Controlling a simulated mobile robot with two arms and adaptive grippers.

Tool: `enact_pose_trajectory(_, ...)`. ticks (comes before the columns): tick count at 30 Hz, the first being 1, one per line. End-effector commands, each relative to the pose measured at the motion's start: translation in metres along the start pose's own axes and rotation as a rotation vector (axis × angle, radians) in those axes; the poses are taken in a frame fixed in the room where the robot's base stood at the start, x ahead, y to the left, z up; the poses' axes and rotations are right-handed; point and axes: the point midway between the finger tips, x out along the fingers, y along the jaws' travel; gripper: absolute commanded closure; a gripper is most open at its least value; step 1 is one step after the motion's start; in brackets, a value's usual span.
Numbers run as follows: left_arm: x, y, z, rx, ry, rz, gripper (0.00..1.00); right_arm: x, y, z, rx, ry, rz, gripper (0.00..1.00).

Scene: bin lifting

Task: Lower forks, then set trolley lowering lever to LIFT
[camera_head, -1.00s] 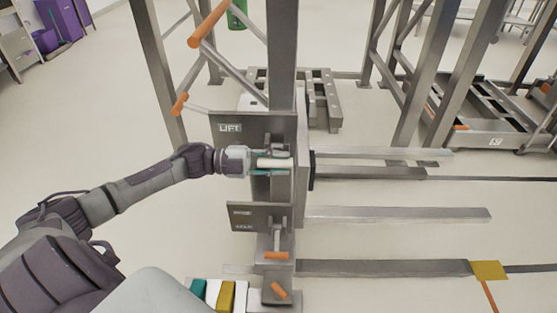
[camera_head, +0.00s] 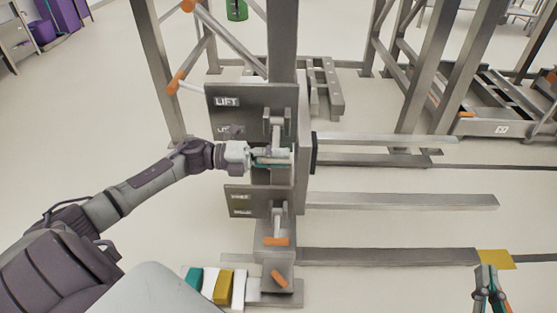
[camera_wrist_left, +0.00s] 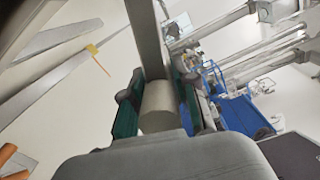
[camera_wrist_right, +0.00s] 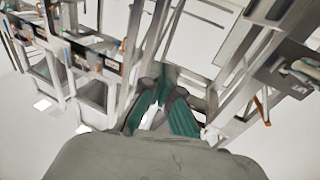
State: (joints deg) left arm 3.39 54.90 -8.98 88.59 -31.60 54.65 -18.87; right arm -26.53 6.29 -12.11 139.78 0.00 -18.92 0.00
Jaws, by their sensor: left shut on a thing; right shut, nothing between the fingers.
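The trolley's upper plate (camera_head: 255,97) carries a LIFT label (camera_head: 227,101) and a partly covered second label below it. A lever (camera_head: 277,128) hangs from this plate. My left gripper (camera_head: 270,160) is shut on the lever's pale handle, well below the LIFT label. The pale cylindrical handle (camera_wrist_left: 160,110) shows between its green fingers in the left wrist view. The forks (camera_head: 400,203) stretch to the right, low over the floor. My right gripper (camera_head: 490,285) is shut and empty at the lower right, away from the trolley; its fingers (camera_wrist_right: 162,112) show in the right wrist view.
A lower plate (camera_head: 248,202) with two unreadable labels and an orange pedal (camera_head: 275,241) sits below the lever. Orange-ended bars (camera_head: 175,83) stick out at the upper left. Rack posts (camera_head: 424,75) stand behind.

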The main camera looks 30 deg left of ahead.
Motion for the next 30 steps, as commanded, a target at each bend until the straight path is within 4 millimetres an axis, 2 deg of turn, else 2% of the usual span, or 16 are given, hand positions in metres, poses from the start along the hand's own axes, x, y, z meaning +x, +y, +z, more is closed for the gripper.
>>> enact_pose_trajectory(1,0.000,0.007,0.000,0.019,-0.001,0.002,1.00,0.001,-0.002,-0.009,0.002,0.075,-0.004,1.00)
enact_pose_trajectory(6,0.000,0.012,0.001,0.081,-0.001,0.002,1.00,-0.003,-0.007,-0.046,0.008,0.291,-0.015,1.00)
enact_pose_trajectory(12,-0.001,0.014,0.003,0.124,-0.001,0.002,1.00,-0.012,-0.010,-0.071,0.014,0.445,-0.023,1.00)
enact_pose_trajectory(18,-0.001,0.015,0.003,0.141,-0.002,0.003,1.00,-0.017,-0.011,-0.081,0.017,0.504,-0.026,1.00)
enact_pose_trajectory(29,-0.001,0.016,0.003,0.143,-0.002,0.005,1.00,-0.017,-0.011,-0.081,0.017,0.509,-0.026,1.00)
enact_pose_trajectory(30,-0.001,0.016,0.003,0.143,-0.002,0.005,0.66,-0.017,-0.011,-0.081,0.017,0.508,-0.026,1.00)
